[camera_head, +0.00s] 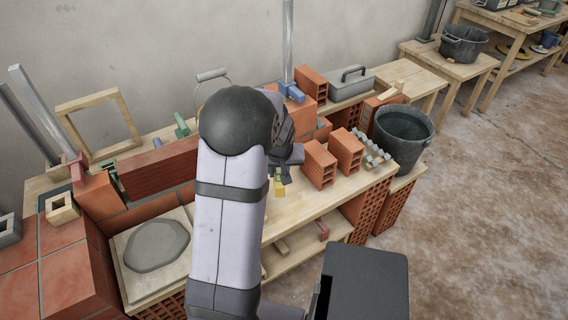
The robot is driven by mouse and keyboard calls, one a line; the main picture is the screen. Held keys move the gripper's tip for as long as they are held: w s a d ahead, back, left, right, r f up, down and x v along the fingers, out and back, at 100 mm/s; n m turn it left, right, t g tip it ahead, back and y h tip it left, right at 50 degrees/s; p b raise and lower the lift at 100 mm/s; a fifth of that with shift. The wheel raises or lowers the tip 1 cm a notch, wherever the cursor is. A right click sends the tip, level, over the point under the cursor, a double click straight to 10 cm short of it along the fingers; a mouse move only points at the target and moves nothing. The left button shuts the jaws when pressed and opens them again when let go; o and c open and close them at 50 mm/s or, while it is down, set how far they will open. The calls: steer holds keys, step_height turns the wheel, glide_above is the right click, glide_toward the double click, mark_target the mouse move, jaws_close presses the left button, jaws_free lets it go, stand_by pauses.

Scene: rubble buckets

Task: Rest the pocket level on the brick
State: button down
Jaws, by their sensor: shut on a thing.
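My gripper (288,172) is mostly hidden behind my own arm, above the middle of the wooden bench. It is shut on a small yellow thing, seemingly the pocket level (279,187), which shows just below and left of the fingers. I cannot tell whether the level touches the bench top. Two orange hollow bricks stand just right of the gripper: the nearer brick (319,166) and a second brick (347,151) behind it to the right. The level is apart from both in this view.
A grey toothed piece (371,153) lies right of the bricks. A dark bucket (403,137) stands at the bench's right end. A grey toolbox (345,84) and stacked bricks stand behind. A mortar board (136,284) lies left. The bench front (315,203) is clear.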

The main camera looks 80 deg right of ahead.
steer(key=w+a+r+n+t+y+p, duration=0.2)
steer(key=w+a+r+n+p, duration=0.5)
steer(key=w+a+r+p, duration=1)
steer(key=w+a+r+n+t+y+p, duration=0.15)
steer(key=w+a+r+n+p, duration=0.55)
steer(key=w+a+r+p, duration=1.05)
steer(key=w+d+f+n+y+b, duration=0.3)
steer(key=w+d+f+n+b, duration=0.2)
steer(key=w+d+f+b, duration=0.35)
steer(key=s+d+f+n+g+b, duration=0.1)
steer(key=s+d+f+n+b, duration=0.1)
steer(key=d, duration=0.7)
steer(key=s+d+f+n+y+b, duration=0.1)
steer(key=s+d+f+n+b, duration=0.1)
steer(key=s+d+f, duration=0.3)
steer(key=shift+s+d+n+g+b, duration=0.35)
steer(key=shift+s+d+b, duration=0.55)
steer(key=shift+d, duration=1.1)
